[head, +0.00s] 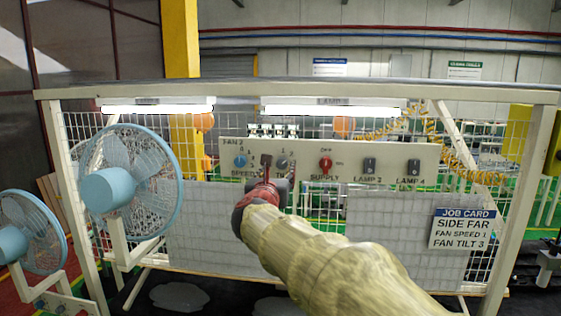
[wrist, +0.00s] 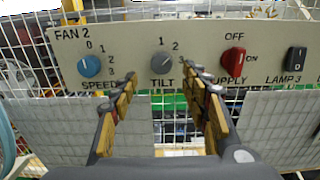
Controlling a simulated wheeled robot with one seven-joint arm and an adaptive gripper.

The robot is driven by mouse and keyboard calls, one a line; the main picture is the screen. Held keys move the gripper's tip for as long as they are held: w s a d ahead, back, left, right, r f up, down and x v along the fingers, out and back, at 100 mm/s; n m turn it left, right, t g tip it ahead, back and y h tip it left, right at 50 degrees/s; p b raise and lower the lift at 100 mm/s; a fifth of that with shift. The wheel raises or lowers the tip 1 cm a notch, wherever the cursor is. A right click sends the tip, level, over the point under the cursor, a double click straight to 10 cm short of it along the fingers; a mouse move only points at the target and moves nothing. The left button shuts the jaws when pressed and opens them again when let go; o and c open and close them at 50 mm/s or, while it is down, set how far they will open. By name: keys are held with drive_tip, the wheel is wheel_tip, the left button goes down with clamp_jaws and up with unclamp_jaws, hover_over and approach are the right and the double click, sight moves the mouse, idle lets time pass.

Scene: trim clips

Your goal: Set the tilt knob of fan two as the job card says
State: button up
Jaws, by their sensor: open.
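The grey tilt knob (wrist: 162,65) is on the FAN 2 panel, with 1, 2 and 3 printed around it. Its pointer is too small to read surely. In the head view the tilt knob (head: 281,162) is partly hidden by my gripper (head: 268,172). In the wrist view my gripper (wrist: 160,78) is open, its fingers below and to either side of the knob, with nothing between them. The job card (head: 464,229) reads SIDE FAR, FAN SPEED 1, FAN TILT 3.
The blue speed knob (wrist: 89,66) is left of the tilt knob. The red supply switch (wrist: 233,61) and black lamp 3 switch (wrist: 295,60) are to the right. A blue fan (head: 130,182) stands at the left, with another (head: 30,232) beyond it at the picture edge.

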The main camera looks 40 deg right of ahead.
sight(281, 165)
drive_tip(key=p+x, duration=0.1)
drive_tip(key=x, duration=0.5)
drive_tip(key=shift+w+d+f, duration=0.1)
drive_tip(key=shift+d, duration=0.25)
drive_tip(key=shift+c, duration=1)
drive_tip(key=c, duration=0.9)
drive_tip(key=shift+c, duration=0.2)
drive_tip(key=shift+b, duration=0.35)
drive_tip(key=m+b, duration=0.2)
drive_tip(key=b, duration=0.1)
drive_tip(key=shift+f, duration=0.15)
drive_tip(key=m+b, duration=0.2)
drive_tip(key=b, duration=0.1)
drive_tip(key=m+b, duration=0.5)
drive_tip(key=shift+b, duration=0.3)
